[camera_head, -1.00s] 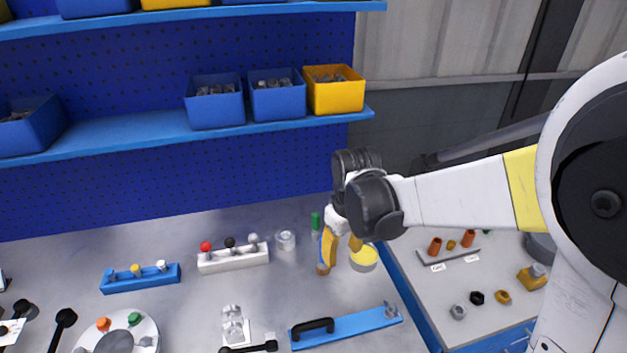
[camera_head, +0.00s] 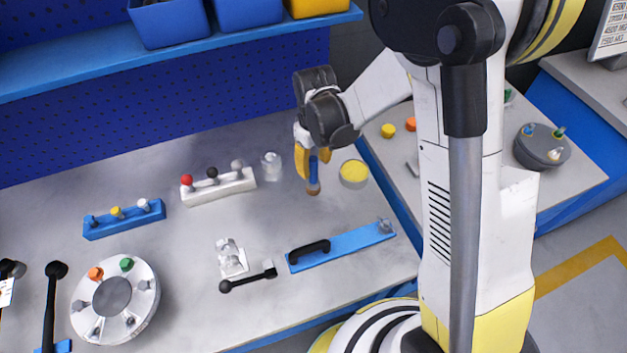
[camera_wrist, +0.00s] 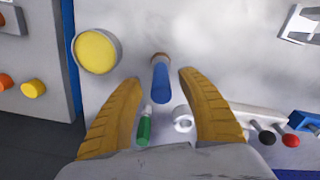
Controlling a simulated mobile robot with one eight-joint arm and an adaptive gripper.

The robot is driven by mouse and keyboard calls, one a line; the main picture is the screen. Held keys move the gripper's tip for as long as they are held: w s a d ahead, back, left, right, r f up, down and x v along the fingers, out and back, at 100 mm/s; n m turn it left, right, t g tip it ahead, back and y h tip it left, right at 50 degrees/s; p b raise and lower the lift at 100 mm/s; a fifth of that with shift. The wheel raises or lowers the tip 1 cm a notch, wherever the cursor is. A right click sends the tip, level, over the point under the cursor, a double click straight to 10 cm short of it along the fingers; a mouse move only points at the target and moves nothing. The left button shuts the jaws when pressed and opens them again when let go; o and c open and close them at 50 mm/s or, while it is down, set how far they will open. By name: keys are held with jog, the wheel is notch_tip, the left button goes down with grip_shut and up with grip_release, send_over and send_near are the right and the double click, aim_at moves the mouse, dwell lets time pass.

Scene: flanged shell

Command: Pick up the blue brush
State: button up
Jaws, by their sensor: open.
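The blue brush (camera_head: 313,176) stands upright on the grey bench, with a brown lower end. In the wrist view the blue brush (camera_wrist: 161,80) lies between and just ahead of my two yellow fingers, apart from both. My gripper (camera_head: 313,163) points down over the brush and is open and empty. In the wrist view my gripper (camera_wrist: 160,85) shows a finger on each side of the brush. In the head view the fingers partly hide the brush's upper end.
A yellow-topped round container (camera_head: 354,172) stands just right of the brush. A green-bodied item (camera_wrist: 144,129) is near the left finger. A blue plate with a black handle (camera_head: 342,247) lies in front.

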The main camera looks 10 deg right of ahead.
aim_at(314, 171)
notch_tip(314, 171, down, 3)
jog(key=shift+w+a+f+b, duration=0.1)
jog(key=shift+a+f+b, duration=0.05)
jog(key=shift+b, duration=0.2)
grip_shut()
